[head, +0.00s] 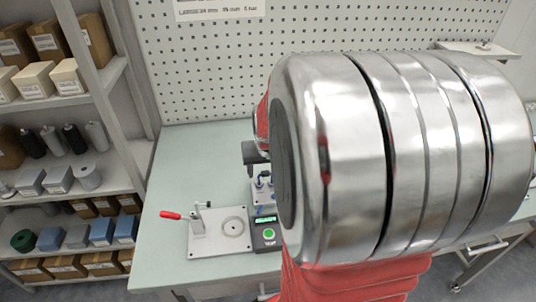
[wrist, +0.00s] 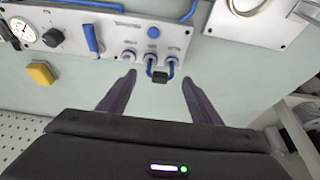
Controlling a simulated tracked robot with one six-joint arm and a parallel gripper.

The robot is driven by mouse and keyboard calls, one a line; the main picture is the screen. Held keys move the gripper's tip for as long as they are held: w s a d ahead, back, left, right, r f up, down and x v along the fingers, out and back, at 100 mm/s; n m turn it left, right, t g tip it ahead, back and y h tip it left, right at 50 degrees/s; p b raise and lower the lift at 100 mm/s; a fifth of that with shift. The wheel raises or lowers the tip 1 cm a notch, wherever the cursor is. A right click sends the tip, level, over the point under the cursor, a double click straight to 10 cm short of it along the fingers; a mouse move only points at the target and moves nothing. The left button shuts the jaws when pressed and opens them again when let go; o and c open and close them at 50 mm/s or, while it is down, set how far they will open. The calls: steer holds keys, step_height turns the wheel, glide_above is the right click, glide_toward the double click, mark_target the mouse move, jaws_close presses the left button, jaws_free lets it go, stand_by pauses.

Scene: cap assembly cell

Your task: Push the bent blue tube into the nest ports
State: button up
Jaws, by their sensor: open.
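In the wrist view my gripper (wrist: 158,79) is open, its two dark fingers apart. The bent blue tube (wrist: 150,68) shows just beyond and between the fingertips, with a black piece (wrist: 160,77) at its bend. Its ends point at the ports (wrist: 172,60) on the grey nest panel (wrist: 105,42) and appear to meet them; how deep they sit cannot be told. The fingers stand to either side, with no clear contact. In the head view the nest (head: 262,190) is small and partly hidden by my arm; the fingertips cannot be made out there.
The panel carries a gauge (wrist: 24,32), a blue lever (wrist: 92,40) and other blue tubing (wrist: 190,10). A yellow block (wrist: 40,73) lies beside it. In the head view a red-handled clamp plate (head: 220,240) and a green-button box (head: 267,234) stand nearby. The bench's left front is clear.

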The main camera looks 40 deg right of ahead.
steer(key=v, duration=1.1)
steer(key=shift+s, duration=0.15)
steer(key=s+a+n+t+y, duration=0.1)
steer(key=s+a+n, duration=0.2)
steer(key=a, duration=0.9)
steer(key=s+a+r+n+t+y, duration=0.1)
steer(key=s+a+n, duration=0.1)
steer(key=a, duration=1)
steer(key=shift+s+r+n+y, duration=0.15)
steer(key=shift+s+n+y, duration=0.2)
steer(key=shift+n, duration=0.55)
steer(key=shift+c, duration=0.5)
